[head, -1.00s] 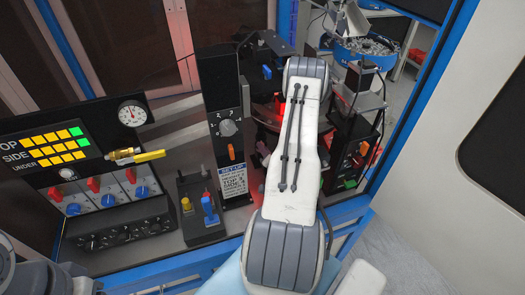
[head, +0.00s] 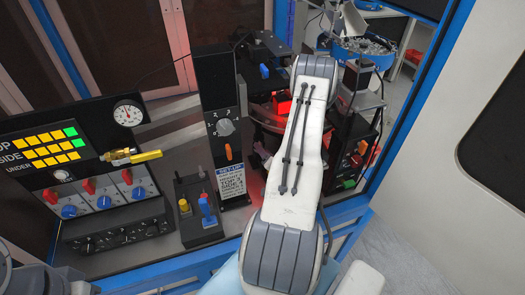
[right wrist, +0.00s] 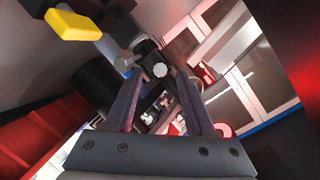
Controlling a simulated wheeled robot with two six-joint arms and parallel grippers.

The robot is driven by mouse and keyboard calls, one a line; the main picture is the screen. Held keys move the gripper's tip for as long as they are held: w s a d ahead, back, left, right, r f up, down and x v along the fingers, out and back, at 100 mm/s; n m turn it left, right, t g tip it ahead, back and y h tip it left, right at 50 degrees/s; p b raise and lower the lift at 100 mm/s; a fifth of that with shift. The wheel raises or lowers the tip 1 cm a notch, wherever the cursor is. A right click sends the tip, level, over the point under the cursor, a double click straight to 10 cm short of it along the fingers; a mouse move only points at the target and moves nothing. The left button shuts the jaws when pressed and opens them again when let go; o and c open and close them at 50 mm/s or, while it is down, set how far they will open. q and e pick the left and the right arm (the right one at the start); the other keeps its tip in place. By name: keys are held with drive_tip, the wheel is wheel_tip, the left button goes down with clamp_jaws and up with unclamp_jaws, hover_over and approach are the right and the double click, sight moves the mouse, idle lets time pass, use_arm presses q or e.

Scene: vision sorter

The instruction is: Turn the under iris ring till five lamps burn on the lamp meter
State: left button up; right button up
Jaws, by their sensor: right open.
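The lamp meter (head: 43,146) stands at the left in the head view, with rows marked TOP, SIDE and UNDER. The two upper rows are yellow with a green end lamp; the under row shows several yellow lamps and no clear green one. My right gripper (right wrist: 158,80) is open in the right wrist view. Its fingers reach towards a dark lens-like assembly with a pale round knob (right wrist: 159,70) near the fingertips; contact cannot be told. I cannot clearly pick out the under iris ring. In the head view my right arm hides most of that area. My left gripper is not in view.
A black post (head: 219,110) with a dial stands left of my right arm. Blue frame bars edge the bench.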

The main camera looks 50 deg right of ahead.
drive_tip(key=p+v, duration=0.1)
drive_tip(key=v, duration=0.8)
drive_tip(key=shift+p, duration=0.4)
